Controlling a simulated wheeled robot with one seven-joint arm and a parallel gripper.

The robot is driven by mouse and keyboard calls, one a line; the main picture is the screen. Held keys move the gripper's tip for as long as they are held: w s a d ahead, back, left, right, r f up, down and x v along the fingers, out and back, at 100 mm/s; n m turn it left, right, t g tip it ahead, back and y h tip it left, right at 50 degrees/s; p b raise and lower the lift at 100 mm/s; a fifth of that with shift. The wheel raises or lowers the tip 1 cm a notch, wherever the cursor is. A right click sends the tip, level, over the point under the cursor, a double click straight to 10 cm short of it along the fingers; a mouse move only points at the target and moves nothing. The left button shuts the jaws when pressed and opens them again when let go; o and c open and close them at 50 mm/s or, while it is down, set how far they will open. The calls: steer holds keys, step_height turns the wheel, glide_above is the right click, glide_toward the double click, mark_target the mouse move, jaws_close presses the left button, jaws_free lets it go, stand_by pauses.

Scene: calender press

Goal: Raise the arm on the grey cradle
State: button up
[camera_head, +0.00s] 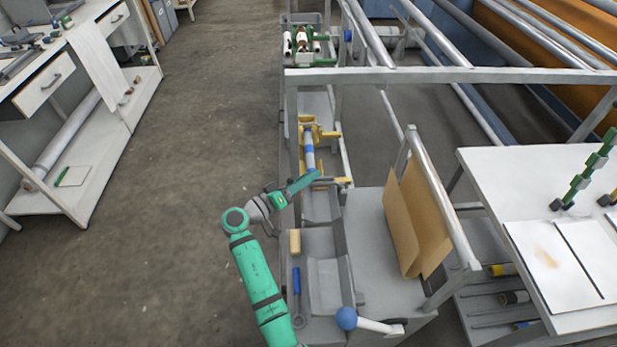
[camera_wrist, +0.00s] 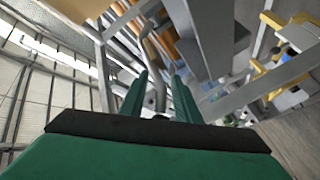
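The grey cradle (camera_head: 325,272) is a trough at the lower middle of the head view. A lever arm (camera_head: 376,326) with a blue ball knob (camera_head: 346,318) lies low at its near end, running to the right from the knob. My gripper (camera_head: 316,175) is well beyond that knob, beside the yellow cradle (camera_head: 328,133) that holds a grey and blue roller (camera_head: 309,150). In the wrist view my gripper (camera_wrist: 160,82) has its two green fingers apart. A curved grey bar shows behind the gap between them; I cannot tell which part it is.
A wooden block (camera_head: 295,242) and a blue-handled tool (camera_head: 297,285) lie left of the grey cradle. A brown board (camera_head: 414,225) and a sloping metal rail (camera_head: 440,200) stand to its right. A green cradle (camera_head: 323,62) is at the far end. The left floor is clear.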

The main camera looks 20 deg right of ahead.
steer(key=shift+w, duration=0.2)
steer(key=shift+c, duration=0.2)
jaws_close()
steer(key=shift+d, duration=0.15)
